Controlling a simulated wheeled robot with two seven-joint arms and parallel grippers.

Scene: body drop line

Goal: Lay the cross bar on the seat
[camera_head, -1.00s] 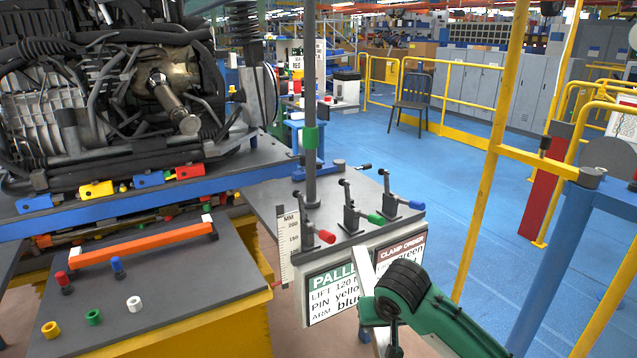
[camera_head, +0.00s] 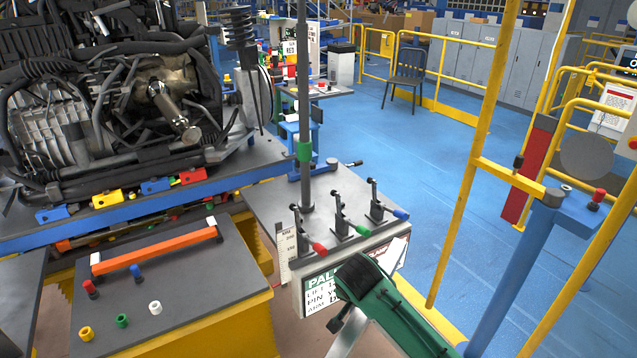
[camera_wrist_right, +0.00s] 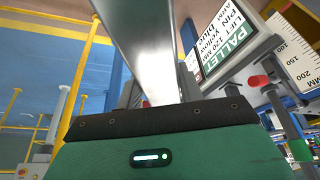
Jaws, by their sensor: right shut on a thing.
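My right gripper (camera_head: 362,278), a dark head on a green arm, is shut on a pale metal bar, which I take as the cross bar. The bar's lower part (camera_head: 346,338) shows below the gripper in the head view. In the right wrist view the bar (camera_wrist_right: 150,50) runs up and away from the dark jaw edge (camera_wrist_right: 165,118). The bar is tilted, in front of the grey clamp stand (camera_head: 268,212). The jaw tips are hidden in the head view. I cannot tell which surface is the seat. My left gripper is out of view.
The stand carries a dark post (camera_head: 305,100) and red, green and blue-tipped clamps (camera_head: 338,212). An engine (camera_head: 110,110) stands at left. Yellow rails (camera_head: 470,150) and a blue post (camera_head: 515,270) are at right.

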